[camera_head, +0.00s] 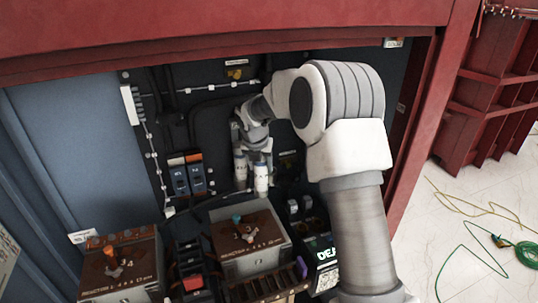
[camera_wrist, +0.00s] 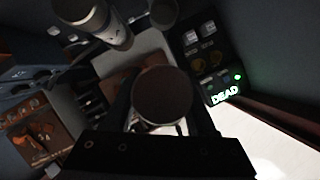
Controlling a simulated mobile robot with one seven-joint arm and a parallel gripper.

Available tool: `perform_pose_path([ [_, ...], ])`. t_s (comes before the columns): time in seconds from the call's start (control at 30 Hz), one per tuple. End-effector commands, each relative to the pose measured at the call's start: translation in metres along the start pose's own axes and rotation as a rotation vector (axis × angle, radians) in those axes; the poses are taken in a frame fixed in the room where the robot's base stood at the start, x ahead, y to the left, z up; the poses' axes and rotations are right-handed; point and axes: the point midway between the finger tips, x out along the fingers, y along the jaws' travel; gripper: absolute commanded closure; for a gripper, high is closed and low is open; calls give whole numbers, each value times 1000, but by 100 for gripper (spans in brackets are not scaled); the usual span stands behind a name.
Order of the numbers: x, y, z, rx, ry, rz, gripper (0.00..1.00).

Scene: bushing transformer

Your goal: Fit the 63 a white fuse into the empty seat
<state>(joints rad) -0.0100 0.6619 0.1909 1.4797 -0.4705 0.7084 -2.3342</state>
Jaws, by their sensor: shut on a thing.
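My gripper (camera_head: 255,146) is shut on a white cylindrical fuse (camera_head: 262,178), held upright in front of the dark back panel in the head view. In the wrist view the round brown end of the held fuse (camera_wrist: 163,95) faces the camera between the fingers. A second white fuse (camera_head: 240,167) stands close beside it on the left in the head view; a labelled grey-white cylinder (camera_wrist: 108,27) shows at the top of the wrist view. The held fuse's rating is not readable. My gripper and the fuses hide the panel behind them, and I cannot make out the empty seat.
Two brown-topped reactor boxes (camera_head: 120,268) (camera_head: 246,240) stand below. Dark breakers (camera_head: 188,178) are on the panel at left. A black box with a lit DEAD sign (camera_head: 325,254) is at lower right, also in the wrist view (camera_wrist: 226,94). The red cabinet frame (camera_head: 250,30) borders the top.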

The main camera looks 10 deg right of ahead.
Motion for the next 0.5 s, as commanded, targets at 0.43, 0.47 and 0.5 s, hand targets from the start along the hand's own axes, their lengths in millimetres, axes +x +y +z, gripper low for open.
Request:
perform_pose_path([
  [0.43, 27, 0, 71, 4, -2, 1, 100],
  [0.47, 28, 0, 74, 4, -2, 2, 100],
  [0.5, 30, 0, 79, 4, -2, 1, 100],
])
